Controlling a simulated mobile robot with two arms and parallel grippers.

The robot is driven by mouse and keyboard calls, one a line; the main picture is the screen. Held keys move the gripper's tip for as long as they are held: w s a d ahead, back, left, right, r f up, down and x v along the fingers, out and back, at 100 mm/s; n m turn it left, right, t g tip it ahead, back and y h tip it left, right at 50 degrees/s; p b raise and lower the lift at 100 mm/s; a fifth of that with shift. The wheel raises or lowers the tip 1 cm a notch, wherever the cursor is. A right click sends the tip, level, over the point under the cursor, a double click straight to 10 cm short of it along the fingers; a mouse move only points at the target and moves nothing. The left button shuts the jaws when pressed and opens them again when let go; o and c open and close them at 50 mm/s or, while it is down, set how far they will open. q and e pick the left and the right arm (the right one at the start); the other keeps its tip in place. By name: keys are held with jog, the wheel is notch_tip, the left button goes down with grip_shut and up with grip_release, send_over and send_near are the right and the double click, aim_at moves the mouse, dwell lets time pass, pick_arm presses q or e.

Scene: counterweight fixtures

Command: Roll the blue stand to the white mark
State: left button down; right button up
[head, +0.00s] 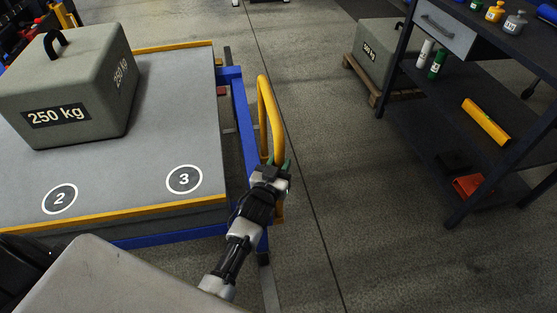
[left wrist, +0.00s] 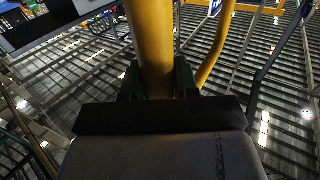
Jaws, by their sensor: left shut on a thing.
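The blue stand (head: 240,115) is at the left of the head view, with a grey top edged in yellow. A yellow handle (head: 263,105) stands up at its right side. My left gripper (head: 275,168) is shut on this handle, near its lower part. In the left wrist view the handle's yellow bar (left wrist: 152,45) passes between the two dark fingers (left wrist: 157,82). I cannot make out a white mark on the floor. My right gripper is not in view.
A grey 250 kg block (head: 75,85) sits on the stand's top, near white circles numbered 2 (head: 59,199) and 3 (head: 184,180). A dark shelf unit (head: 470,120) stands at the right, with another weight (head: 385,55) on a pallet behind it. The floor between is clear.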

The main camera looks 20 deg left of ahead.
pick_arm(q)
jog(key=shift+s+d+f, duration=0.15)
jog(key=shift+s+d, duration=0.65)
jog(key=shift+d, duration=0.25)
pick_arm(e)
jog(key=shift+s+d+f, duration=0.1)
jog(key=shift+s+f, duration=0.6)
pick_arm(q)
jog(key=c, duration=1.1)
grip_release()
jog(key=shift+d, duration=0.1)
jog(key=shift+c, duration=0.2)
jog(key=o, duration=0.3)
jog(key=shift+w+d, duration=0.1)
jog(key=shift+w, duration=0.05)
jog(key=shift+r+p, duration=0.2)
jog(key=shift+p, duration=0.1)
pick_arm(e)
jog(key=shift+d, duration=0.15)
pick_arm(q)
jog(key=s+p, duration=0.1)
jog(key=s, duration=0.9)
jog(key=shift+s, duration=0.4)
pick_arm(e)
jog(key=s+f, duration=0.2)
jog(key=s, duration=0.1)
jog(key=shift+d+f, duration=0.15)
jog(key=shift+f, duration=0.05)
